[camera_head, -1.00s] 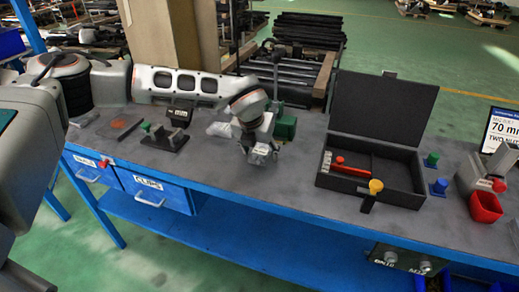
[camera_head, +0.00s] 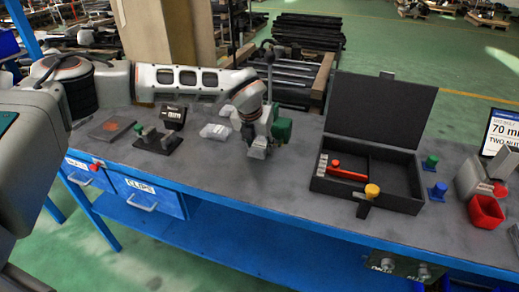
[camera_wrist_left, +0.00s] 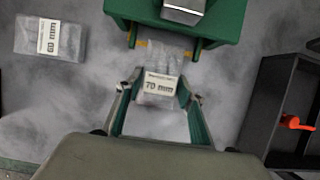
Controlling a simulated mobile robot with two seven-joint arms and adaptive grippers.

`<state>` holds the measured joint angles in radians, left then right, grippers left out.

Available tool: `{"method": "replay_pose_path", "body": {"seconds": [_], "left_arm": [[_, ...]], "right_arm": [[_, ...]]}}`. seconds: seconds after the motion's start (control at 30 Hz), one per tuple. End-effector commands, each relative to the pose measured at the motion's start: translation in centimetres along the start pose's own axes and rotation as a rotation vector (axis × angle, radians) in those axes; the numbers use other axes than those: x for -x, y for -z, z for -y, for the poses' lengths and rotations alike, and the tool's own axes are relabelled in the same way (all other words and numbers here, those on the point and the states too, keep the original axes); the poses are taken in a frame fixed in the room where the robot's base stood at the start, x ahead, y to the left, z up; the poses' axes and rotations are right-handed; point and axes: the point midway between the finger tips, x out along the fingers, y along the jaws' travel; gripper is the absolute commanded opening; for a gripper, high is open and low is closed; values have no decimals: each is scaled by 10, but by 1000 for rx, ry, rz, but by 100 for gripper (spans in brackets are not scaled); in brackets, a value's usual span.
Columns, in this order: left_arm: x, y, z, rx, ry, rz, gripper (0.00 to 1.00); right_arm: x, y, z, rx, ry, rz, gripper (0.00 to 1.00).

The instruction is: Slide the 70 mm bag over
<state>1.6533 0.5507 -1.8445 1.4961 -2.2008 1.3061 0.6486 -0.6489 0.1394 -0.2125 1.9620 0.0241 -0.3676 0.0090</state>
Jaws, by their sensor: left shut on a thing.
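The 70 mm bag (camera_wrist_left: 158,88) is a small clear bag with a white label, lying flat between the fingers of my left gripper (camera_wrist_left: 156,98) in the left wrist view. The gripper is shut on it. In the head view the left gripper (camera_head: 258,150) is low over the table, beside a green block-like device (camera_head: 282,130), and hides most of the bag. In the wrist view the green device (camera_wrist_left: 228,22) stands just beyond the bag, with two short legs towards it. A 60 mm bag (camera_wrist_left: 52,38) lies apart to the left.
An open black case (camera_head: 400,196) with a red tool (camera_head: 347,174) stands to the right. Beyond it are green and blue knobs and a red cup (camera_head: 486,211). A black stand (camera_head: 158,141) is at the left. The table between gripper and case is clear.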

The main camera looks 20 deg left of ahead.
Motion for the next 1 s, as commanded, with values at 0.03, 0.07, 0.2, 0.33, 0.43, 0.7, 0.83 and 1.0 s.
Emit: {"method": "replay_pose_path", "body": {"seconds": [0.03,0.07,0.2,0.33,0.43,0.7,0.83,1.0], "left_arm": [[-2,-2,-1,2,0,0,11],[-2,-3,-2,3,-1,0,11],[-3,-7,-4,1,0,0,11],[-4,-9,-6,2,0,0,11],[-4,-9,-6,2,0,0,11],[-3,-9,-6,1,0,0,51],[-3,-9,-6,1,0,0,57],[-4,-9,-6,1,0,0,57]], "right_arm": [[0,-1,0,0,0,1,40],[-1,-1,0,0,0,1,40],[-1,-2,0,0,0,1,40],[-1,-2,0,0,0,1,40],[-1,-2,0,0,0,1,40],[-1,-2,0,0,0,1,40],[-1,-2,0,0,0,1,40],[-1,-3,0,0,0,2,40]]}}
